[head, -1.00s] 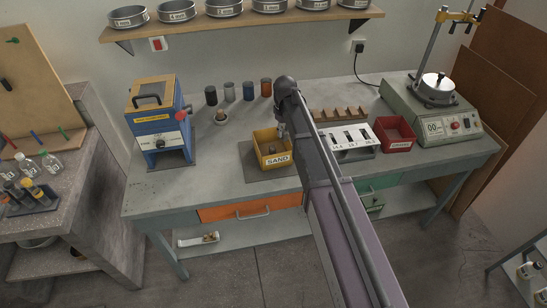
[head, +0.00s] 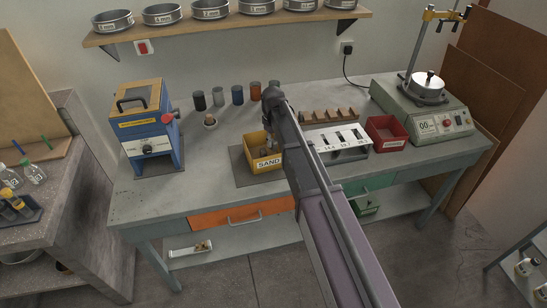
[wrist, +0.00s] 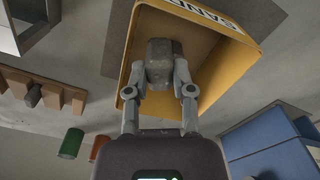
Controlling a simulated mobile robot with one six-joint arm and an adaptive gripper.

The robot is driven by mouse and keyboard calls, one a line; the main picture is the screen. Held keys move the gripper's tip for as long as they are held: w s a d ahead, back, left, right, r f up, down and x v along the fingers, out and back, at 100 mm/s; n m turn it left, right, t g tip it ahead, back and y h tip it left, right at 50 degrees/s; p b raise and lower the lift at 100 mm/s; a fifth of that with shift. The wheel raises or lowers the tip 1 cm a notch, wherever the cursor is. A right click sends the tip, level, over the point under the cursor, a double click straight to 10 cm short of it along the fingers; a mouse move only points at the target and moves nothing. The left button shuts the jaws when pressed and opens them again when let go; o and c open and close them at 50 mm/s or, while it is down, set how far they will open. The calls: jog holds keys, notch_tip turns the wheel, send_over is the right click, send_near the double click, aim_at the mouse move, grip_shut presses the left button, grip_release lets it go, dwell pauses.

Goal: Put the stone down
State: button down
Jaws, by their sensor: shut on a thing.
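A dark grey, blocky stone (wrist: 160,60) is held between the fingertips of my gripper (wrist: 160,78), which is shut on it. In the wrist view the stone shows against the opening of the yellow bin (wrist: 215,62) labelled SAND. In the head view the yellow bin (head: 269,164) stands on a dark mat at the middle of the bench. My gripper (head: 275,140) is at the bin's opening, partly hidden by my arm. I cannot tell whether the stone touches the bin's floor.
A blue-and-yellow machine (head: 149,140) stands left of the bin. A white slotted rack (head: 340,138), a red bin (head: 386,134) and a scale-like device (head: 425,110) stand to the right. Several small cups (head: 237,95) line the back. The front left bench top is clear.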

aim_at(273, 141)
jog(key=shift+f+b, duration=0.85)
jog(key=shift+f, duration=0.45)
jog(key=shift+f+b, duration=1.85)
jog(key=shift+b, duration=0.05)
jog(key=shift+f, duration=0.2)
jog(key=c, duration=0.8)
grip_release()
jog(key=shift+r, duration=0.1)
jog(key=shift+o, duration=0.2)
jog(key=shift+r, duration=0.15)
notch_tip(273, 141, up, 12)
jog(key=p, duration=1.2)
